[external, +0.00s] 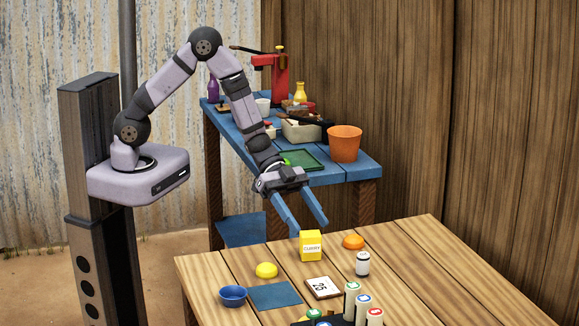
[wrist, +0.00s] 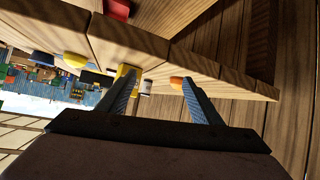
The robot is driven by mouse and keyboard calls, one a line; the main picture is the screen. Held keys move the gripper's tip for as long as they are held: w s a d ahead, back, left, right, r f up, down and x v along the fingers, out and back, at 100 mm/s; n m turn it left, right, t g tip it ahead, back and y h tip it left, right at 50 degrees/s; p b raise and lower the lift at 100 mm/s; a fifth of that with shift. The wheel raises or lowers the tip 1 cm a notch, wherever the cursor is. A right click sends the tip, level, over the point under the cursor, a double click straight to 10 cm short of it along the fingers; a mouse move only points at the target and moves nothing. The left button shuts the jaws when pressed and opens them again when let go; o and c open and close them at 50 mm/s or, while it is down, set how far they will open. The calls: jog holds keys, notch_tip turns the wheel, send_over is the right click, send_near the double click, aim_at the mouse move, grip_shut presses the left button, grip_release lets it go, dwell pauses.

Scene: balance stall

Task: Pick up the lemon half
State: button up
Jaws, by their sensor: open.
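The lemon half (external: 266,270) is a yellow dome resting on the wooden table, left of the yellow curry box (external: 311,246). It also appears as a yellow shape in the wrist view (wrist: 75,58), left of my fingers. My gripper (external: 311,228) is open, with two long blue fingers pointing down toward the table's back edge, above and behind the curry box. In the external view it is up and to the right of the lemon half, well apart from it. In the wrist view my gripper (wrist: 160,78) has nothing held between its fingers.
A blue bowl (external: 232,296) and a blue cloth (external: 275,296) lie near the lemon half. An orange half (external: 353,242), a white jar (external: 363,264), a numbered tile (external: 323,288) and several capped cylinders stand rightward. A blue side table (external: 355,170) with clutter stands behind.

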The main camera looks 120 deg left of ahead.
aim_at(265, 263)
jog(key=s+d+h, duration=0.1)
jog(key=d, duration=0.1)
jog(key=s+d+m+h, duration=0.1)
jog(key=d, duration=0.1)
jog(key=s+d+m+h, duration=0.1)
jog(key=d+h, duration=0.1)
jog(key=shift+f+g, duration=0.1)
jog(key=shift+g, duration=0.3)
jog(key=d+m+h, duration=0.1)
jog(key=d, duration=0.1)
jog(key=s+d+m+h+b, duration=0.1)
jog(key=d+m, duration=0.1)
jog(key=d, duration=0.1)
jog(key=s+d+f+m+h+b, duration=0.1)
jog(key=d, duration=0.2)
jog(key=shift+d+f+h, duration=0.1)
jog(key=shift+d+h, duration=0.05)
jog(key=shift+h, duration=0.15)
jog(key=shift+p+x, duration=0.45)
jog(key=shift+x, duration=1.15)
jog(key=shift+p+x, duration=0.55)
jog(key=shift+x, duration=1.6)
jog(key=shift+c, duration=0.3)
jog(key=c, duration=1.1)
